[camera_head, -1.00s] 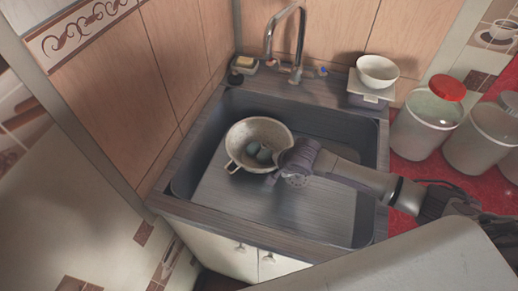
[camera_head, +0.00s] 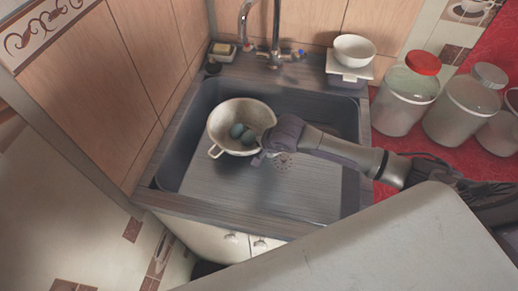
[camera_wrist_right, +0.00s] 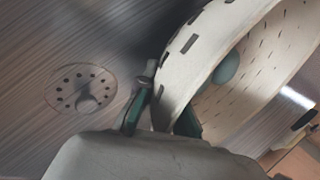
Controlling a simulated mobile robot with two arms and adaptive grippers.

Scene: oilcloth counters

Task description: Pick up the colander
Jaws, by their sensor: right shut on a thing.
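The colander (camera_head: 222,119) is a pale, round bowl with slots and a small handle at its lower left. It is over the sink basin (camera_head: 328,205), with a few grey-green egg-like things (camera_head: 240,131) inside. My right gripper (camera_head: 268,150) reaches in from the right and is shut on the colander's right side. In the right wrist view the colander's wall (camera_wrist_right: 178,85) stands between the two fingers (camera_wrist_right: 162,118). I cannot tell whether the colander touches the sink floor. My left gripper is not in view.
A faucet (camera_head: 275,35) and a soap dish (camera_head: 222,52) are at the sink's back edge. A white bowl (camera_head: 354,49) sits on a scale-like stand (camera_head: 348,68) at the back right. Glass jars (camera_head: 405,100) stand on the red counter to the right. A drain (camera_wrist_right: 82,88) shows beside the colander.

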